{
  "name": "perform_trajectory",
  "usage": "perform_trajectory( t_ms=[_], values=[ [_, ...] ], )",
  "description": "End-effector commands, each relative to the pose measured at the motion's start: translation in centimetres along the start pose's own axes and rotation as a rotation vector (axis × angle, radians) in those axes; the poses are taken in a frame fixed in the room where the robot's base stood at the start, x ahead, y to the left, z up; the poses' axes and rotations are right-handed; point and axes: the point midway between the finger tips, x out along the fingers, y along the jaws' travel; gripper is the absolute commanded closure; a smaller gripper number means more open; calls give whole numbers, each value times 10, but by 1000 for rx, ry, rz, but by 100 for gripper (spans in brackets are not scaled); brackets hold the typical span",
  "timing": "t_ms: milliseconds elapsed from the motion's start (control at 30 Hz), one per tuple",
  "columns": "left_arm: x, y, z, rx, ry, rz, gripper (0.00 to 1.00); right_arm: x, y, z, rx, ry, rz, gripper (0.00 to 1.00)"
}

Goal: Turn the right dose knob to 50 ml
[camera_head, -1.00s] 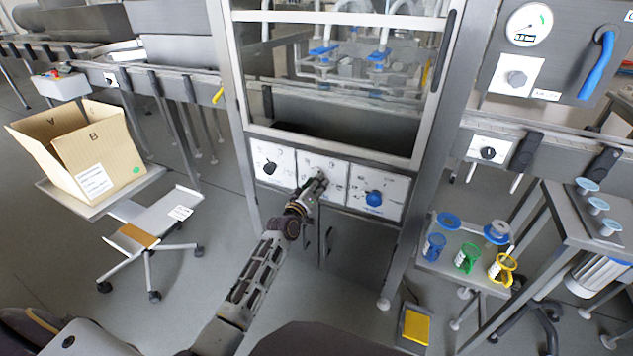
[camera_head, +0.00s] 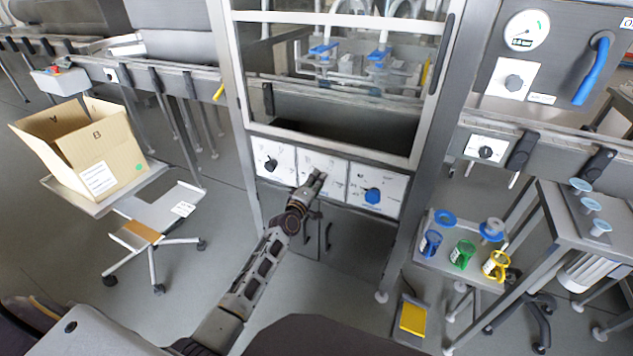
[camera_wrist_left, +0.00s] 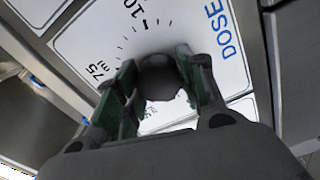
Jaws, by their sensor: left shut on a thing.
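A row of three white dial panels sits on the front of the filling machine. The dose panel (camera_wrist_left: 185,25) in the left wrist view carries printed ticks, "75 ml", a number beginning "10" and the blue word "DOSE". Its round dark dose knob (camera_wrist_left: 160,80) stands between the two fingers of my left gripper (camera_wrist_left: 160,88), which is shut on it. In the head view my left gripper (camera_head: 316,180) is at the middle panel (camera_head: 336,174) and covers that knob. The knob's pointer is hidden, so its setting cannot be read. My right gripper does not show.
A black knob (camera_head: 271,164) is on the left panel and a blue knob (camera_head: 373,195) on the right one. A cardboard box (camera_head: 85,150) stands on a stand at left. A cart (camera_head: 455,262) with coloured containers and a yellow pedal (camera_head: 412,318) are at right.

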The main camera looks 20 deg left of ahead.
Motion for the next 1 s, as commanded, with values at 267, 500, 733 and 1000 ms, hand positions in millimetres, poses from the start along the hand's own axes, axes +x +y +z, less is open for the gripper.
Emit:
perform_trajectory(
  t_ms=[267,500,733,1000],
  values=[
    [0,0,-1,-1,2,0,84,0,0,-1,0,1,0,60],
    [0,0,-1,-1,1,0,38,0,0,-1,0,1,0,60],
    [0,0,0,-1,0,0,38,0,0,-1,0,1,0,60],
    [-3,0,0,-1,0,0,38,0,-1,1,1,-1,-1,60]
  ],
)
